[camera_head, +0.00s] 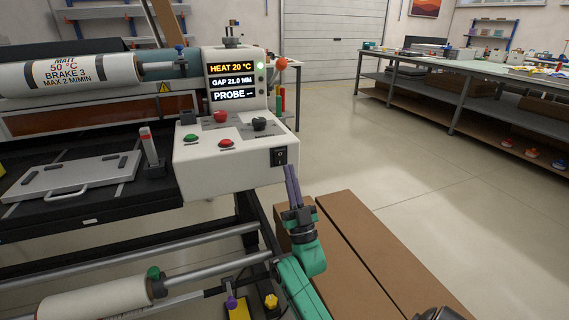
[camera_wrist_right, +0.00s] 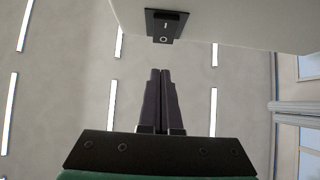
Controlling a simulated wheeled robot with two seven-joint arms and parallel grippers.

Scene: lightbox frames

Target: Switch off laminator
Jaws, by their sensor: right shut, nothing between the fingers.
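The laminator (camera_head: 225,160) stands at the left of the head view, with a white control box. Its screen reads HEAT 20 °C, GAP 21.0 MM and PROBE --. A black rocker switch (camera_head: 279,156) is on the lower right of the box's front face. It also shows in the right wrist view as a black plate (camera_wrist_right: 164,26) at the top, marked with a line and a circle. My right gripper (camera_head: 290,168) is shut and empty, its fingertips pointing up just below the switch. In the right wrist view the fingers (camera_wrist_right: 160,72) end short of the switch, with a gap between.
Red (camera_head: 226,143) and green (camera_head: 191,139) buttons, a red knob (camera_head: 220,117) and a black knob (camera_head: 260,124) sit on the sloped panel. Cardboard boxes (camera_head: 375,255) lie beneath my right arm. A long workbench (camera_head: 475,70) stands at the right; the floor between is clear.

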